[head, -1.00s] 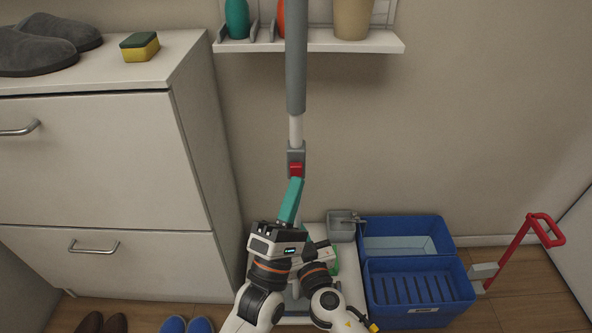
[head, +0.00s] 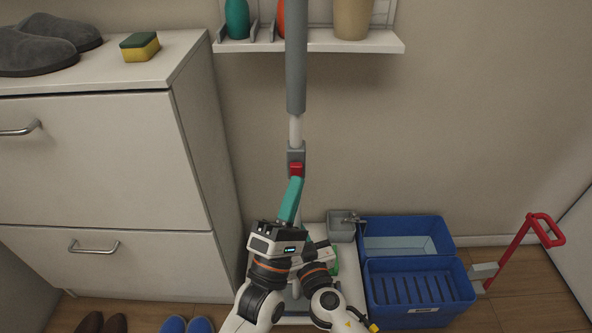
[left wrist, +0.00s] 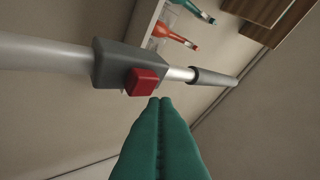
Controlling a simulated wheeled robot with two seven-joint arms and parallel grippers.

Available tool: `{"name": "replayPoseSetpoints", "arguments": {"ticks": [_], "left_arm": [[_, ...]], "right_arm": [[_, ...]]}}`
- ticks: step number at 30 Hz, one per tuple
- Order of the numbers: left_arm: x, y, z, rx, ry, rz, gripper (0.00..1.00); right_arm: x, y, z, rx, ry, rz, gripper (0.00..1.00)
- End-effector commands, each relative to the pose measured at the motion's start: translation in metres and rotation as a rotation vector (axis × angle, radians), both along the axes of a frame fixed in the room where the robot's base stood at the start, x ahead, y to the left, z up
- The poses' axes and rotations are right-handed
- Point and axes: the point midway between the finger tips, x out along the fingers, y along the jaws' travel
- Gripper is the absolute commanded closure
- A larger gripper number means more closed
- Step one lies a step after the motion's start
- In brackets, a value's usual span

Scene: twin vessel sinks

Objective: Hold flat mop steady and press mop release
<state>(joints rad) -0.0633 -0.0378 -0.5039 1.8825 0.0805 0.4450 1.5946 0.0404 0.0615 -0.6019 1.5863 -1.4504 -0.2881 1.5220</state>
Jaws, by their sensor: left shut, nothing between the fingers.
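The flat mop's pole (head: 296,131) stands upright, with a grey grip (head: 296,65) at its top. A grey block on the pole carries the red release button (head: 296,167). My left gripper (head: 296,180) is shut and empty, its teal fingertips just below the button. In the left wrist view the closed fingertips (left wrist: 160,100) are close to the red button (left wrist: 142,82); I cannot tell whether they touch. The mop head is largely hidden.
A blue bucket (head: 420,285) with a red-handled part (head: 521,250) stands to the right on the floor. A white cabinet (head: 90,165) is at the left. A wall shelf (head: 360,45) with bottles is behind the pole. Shoes lie at the lower left.

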Motion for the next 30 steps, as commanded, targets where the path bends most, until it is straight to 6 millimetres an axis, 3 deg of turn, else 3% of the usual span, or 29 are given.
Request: {"name": "replayPoseSetpoints", "arguments": {"ticks": [30], "left_arm": [[0.012,0.0,0.0,0.001,-0.001,0.0,1.0]], "right_arm": [[0.0,0.0,0.0,0.0,0.001,0.0,1.0]]}}
